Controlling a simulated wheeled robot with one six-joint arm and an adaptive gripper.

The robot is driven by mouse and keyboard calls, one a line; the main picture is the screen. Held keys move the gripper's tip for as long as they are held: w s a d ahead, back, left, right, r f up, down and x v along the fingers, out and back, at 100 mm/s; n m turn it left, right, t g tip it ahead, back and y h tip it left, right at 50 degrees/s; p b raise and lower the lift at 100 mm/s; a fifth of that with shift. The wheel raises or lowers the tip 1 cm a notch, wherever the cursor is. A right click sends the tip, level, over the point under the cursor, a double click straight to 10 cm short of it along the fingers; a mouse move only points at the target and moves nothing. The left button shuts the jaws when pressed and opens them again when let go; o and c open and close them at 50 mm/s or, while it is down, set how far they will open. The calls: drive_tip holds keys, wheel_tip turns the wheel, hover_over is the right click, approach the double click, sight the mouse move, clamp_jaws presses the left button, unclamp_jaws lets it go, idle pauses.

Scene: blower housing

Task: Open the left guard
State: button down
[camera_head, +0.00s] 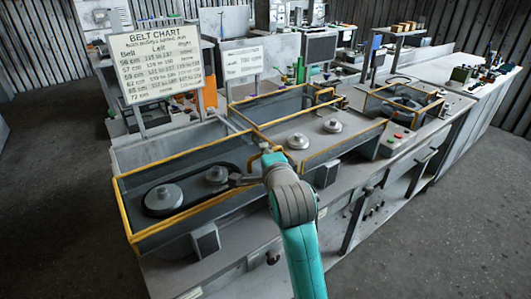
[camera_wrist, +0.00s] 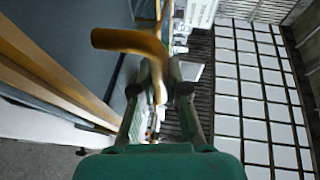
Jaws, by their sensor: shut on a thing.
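The left guard (camera_head: 128,217) is a low box with clear grey sides and yellow edges. It stands around two pulleys (camera_head: 164,196) and a black belt at the left of the bench, and looks closed. My gripper (camera_head: 264,148) is at the guard's right end. In the wrist view, my gripper (camera_wrist: 160,88) has its fingers on either side of a curved yellow handle (camera_wrist: 125,40) and is shut on it. The guard's yellow rail (camera_wrist: 50,75) runs along the left there. The head view hides most of the handle behind my gripper.
The belt chart board (camera_head: 160,62) rises behind the left guard. Open floor (camera_head: 450,230) lies before the bench.

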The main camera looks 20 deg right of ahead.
sight(234, 137)
drive_tip(key=w+a, duration=0.1)
drive_tip(key=w, duration=0.4)
drive_tip(key=w+a, duration=0.2)
drive_tip(key=w, duration=0.3)
drive_tip(key=w+a, duration=0.2)
drive_tip(key=w, duration=0.4)
drive_tip(key=shift+a, duration=0.1)
drive_tip(key=c, duration=1.2)
unclamp_jaws()
drive_tip(key=s, duration=0.4)
drive_tip(key=s+r, duration=0.1)
drive_tip(key=s, duration=0.2)
drive_tip(key=s+a+r, duration=0.1)
drive_tip(key=s, duration=0.3)
drive_tip(key=shift+s, duration=0.35)
